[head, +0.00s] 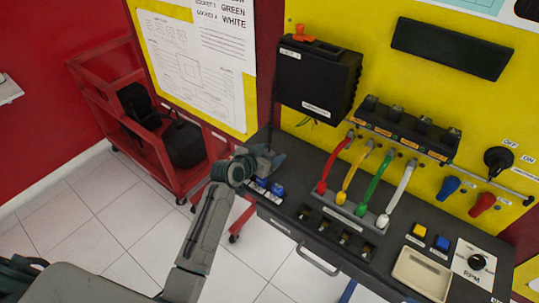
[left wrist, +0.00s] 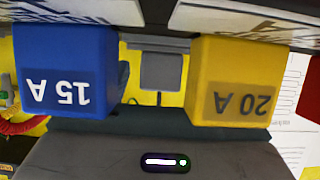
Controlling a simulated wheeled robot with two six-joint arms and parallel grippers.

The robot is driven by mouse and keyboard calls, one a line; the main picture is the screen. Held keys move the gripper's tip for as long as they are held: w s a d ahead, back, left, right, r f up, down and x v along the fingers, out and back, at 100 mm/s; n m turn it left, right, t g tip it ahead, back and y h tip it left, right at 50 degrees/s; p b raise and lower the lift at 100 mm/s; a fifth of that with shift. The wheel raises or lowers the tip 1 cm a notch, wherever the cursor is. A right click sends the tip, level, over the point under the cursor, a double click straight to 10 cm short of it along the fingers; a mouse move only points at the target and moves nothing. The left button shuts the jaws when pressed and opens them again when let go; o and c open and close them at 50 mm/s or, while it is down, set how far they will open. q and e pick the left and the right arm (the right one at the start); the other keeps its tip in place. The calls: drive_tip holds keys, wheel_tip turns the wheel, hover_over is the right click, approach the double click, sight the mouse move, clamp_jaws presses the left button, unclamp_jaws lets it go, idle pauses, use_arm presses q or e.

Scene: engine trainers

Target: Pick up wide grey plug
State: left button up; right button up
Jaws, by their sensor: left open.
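In the left wrist view a blue block marked 15 A (left wrist: 65,72) and a yellow block marked 20 A (left wrist: 234,80) appear upside down, apart from each other. A small grey squarish piece (left wrist: 160,72) shows between them; I cannot tell whether it is the wide grey plug. No wide grey plug can be made out clearly in the head view, where the gripper hides part of the deck. My right gripper is out of view.
Red, yellow, green and white cables (head: 372,180) arch over the deck (head: 300,215). A black box (head: 318,80) hangs on the yellow panel. A beige tray (head: 422,274) lies at the deck's front. A red cart (head: 160,150) stands left; the tiled floor (head: 90,220) is clear.

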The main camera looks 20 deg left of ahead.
use_arm(q)
drive_tip(key=c, duration=1.1)
